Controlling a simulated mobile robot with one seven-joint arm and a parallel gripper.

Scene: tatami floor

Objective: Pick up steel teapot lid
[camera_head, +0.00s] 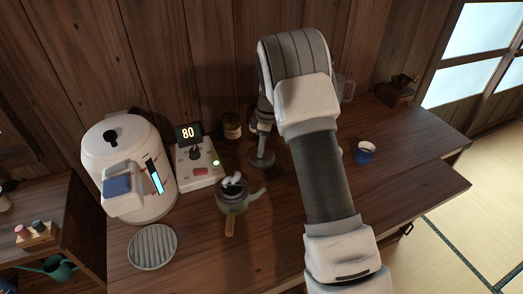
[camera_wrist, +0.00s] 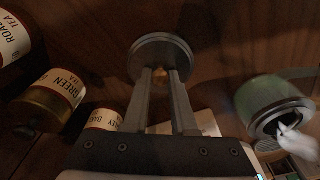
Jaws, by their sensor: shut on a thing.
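The steel teapot lid (camera_wrist: 160,46) is a round grey disc with a small brass-coloured knob. My gripper (camera_wrist: 162,74) is shut on the knob, with the disc beyond the fingertips. In the head view the lid (camera_head: 262,158) shows as a dark disc below my gripper (camera_head: 261,140), right of the control box. I cannot tell whether the lid touches the counter. A green teapot (camera_head: 236,203) with a side handle stands open to the left and nearer, with something white in its mouth. The teapot (camera_wrist: 262,97) also shows at the right in the wrist view.
A white water boiler (camera_head: 110,140) and a control box (camera_head: 203,175) reading 80 stand at the left. A round slatted tray (camera_head: 152,247) lies in front. A tea tin (camera_head: 232,126) stands behind; several labelled tins show in the wrist view. A blue cup (camera_head: 365,156) stands right of my arm.

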